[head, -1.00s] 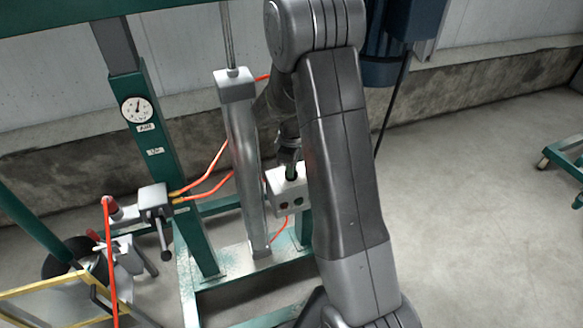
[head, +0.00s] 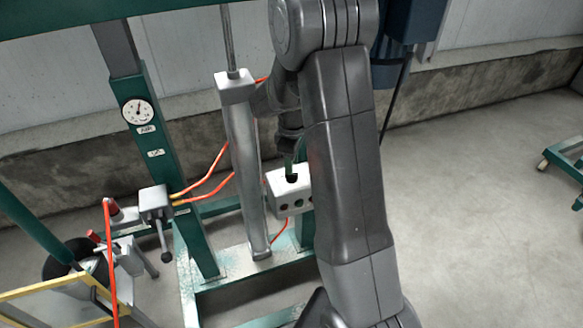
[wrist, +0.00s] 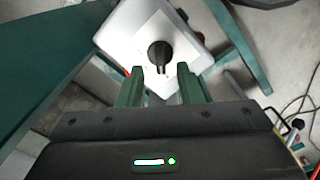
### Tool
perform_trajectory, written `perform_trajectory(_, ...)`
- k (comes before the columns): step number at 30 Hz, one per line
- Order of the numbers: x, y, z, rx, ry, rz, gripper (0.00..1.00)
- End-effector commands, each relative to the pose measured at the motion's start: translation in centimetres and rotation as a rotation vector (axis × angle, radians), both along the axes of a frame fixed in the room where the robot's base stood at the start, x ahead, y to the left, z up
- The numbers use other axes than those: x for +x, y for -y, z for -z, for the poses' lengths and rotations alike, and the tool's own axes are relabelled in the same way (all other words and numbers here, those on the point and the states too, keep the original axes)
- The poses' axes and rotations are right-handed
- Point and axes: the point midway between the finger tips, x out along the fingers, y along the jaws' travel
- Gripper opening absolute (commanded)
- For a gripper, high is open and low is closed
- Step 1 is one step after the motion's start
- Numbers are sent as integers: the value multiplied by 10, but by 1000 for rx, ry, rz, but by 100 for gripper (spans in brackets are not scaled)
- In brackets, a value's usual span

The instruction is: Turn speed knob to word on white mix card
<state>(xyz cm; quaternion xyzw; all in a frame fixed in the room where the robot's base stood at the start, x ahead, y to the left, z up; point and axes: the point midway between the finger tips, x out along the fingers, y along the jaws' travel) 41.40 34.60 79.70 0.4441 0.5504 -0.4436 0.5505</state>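The speed knob (wrist: 160,54) is black and round, with a stub pointing down in the wrist view. It sits on top of a white control box (wrist: 125,38), on a paler plate whose markings I cannot read. In the head view the box (head: 277,187) has several buttons on its front, and the knob (head: 291,178) shows as a dark spot on top. My gripper (wrist: 159,68) is open, its two green fingers on either side of the knob's stub in the wrist view. I see no grip on the knob. I cannot make out the white mix card.
A silver cylinder (head: 243,165) stands just left of the box, on a green frame (head: 165,140). A round gauge (head: 138,111) with small labels is on the green post. Orange hoses (head: 203,181) run near the cylinder.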

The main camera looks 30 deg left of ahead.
Motion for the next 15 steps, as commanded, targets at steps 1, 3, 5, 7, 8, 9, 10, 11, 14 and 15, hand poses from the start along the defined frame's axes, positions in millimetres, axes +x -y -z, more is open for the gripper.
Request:
perform_trajectory(1, 1, -1, -15, 4, 3, 0, 33)
perform_trajectory(3, 1, -1, -32, 5, 3, 0, 33)
perform_trajectory(5, 1, -1, -46, 5, 4, 0, 33)
perform_trajectory(7, 0, -1, -61, 5, 3, 0, 33)
perform_trajectory(8, 0, -1, -67, 4, 3, -1, 33)
perform_trajectory(9, 0, -1, -74, 4, 3, -1, 33)
perform_trajectory(10, 0, -1, -80, 4, 2, -1, 33)
perform_trajectory(11, 0, -1, -84, 4, 2, -1, 33)
perform_trajectory(14, 0, -1, -96, 1, 2, -1, 33)
perform_trajectory(15, 0, -1, -99, 2, 2, -1, 33)
